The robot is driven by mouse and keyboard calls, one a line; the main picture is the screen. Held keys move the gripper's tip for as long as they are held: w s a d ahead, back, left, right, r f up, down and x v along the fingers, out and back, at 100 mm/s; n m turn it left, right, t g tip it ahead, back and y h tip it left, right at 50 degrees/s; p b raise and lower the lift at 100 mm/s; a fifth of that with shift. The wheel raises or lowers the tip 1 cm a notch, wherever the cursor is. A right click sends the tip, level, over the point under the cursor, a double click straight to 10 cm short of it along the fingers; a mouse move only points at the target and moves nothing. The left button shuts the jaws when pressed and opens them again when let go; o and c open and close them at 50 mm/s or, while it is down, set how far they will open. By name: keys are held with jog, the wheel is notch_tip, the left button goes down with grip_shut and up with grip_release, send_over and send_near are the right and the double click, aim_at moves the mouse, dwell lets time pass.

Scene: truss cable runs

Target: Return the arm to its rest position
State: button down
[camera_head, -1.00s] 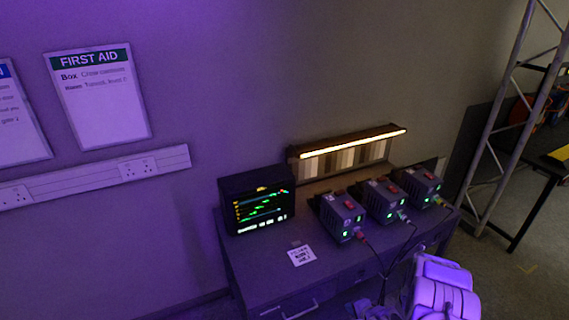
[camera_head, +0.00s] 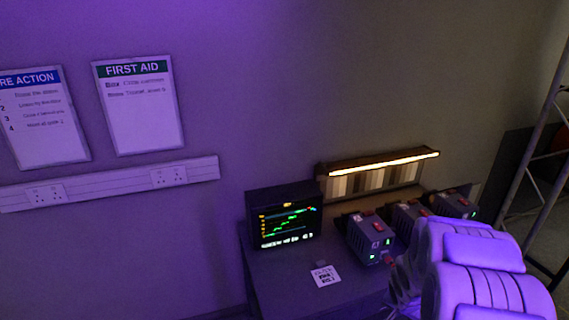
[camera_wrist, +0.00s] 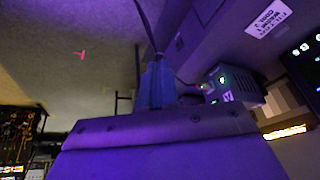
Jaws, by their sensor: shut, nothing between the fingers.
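My arm, lit purple, fills the lower right of the head view and hides part of the bench and the boxes there. My gripper (camera_wrist: 157,85) shows in the middle of the wrist view, its fingers together and empty. A thin dark cable (camera_wrist: 146,28) passes behind the fingertips. In the head view I cannot clearly make out the fingers.
A bench (camera_head: 285,285) against the wall holds a monitor (camera_head: 284,216), a printed label (camera_head: 325,276) and grey boxes with red switches (camera_head: 369,239). A lit lamp bar (camera_head: 378,162) stands behind them. A metal truss (camera_head: 538,150) rises at right.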

jog(key=s+a+r+n+g, duration=0.2)
jog(key=s+a+r, duration=0.3)
jog(key=s, duration=0.6)
jog(key=s+a+r+n+g+y+b, duration=0.1)
jog(key=s+a+r+n, duration=0.2)
jog(key=s, duration=0.8)
jog(key=s+a+r+n+g+y+b, duration=0.1)
jog(key=s+a+r+n+g, duration=0.1)
jog(key=s+a+r, duration=0.6)
jog(key=s+a+n, duration=0.1)
jog(key=s+a, duration=0.1)
jog(key=s, duration=0.1)
jog(key=shift+s+a+g, duration=0.3)
jog(key=shift+a, duration=0.05)
jog(key=shift+d+r, duration=0.1)
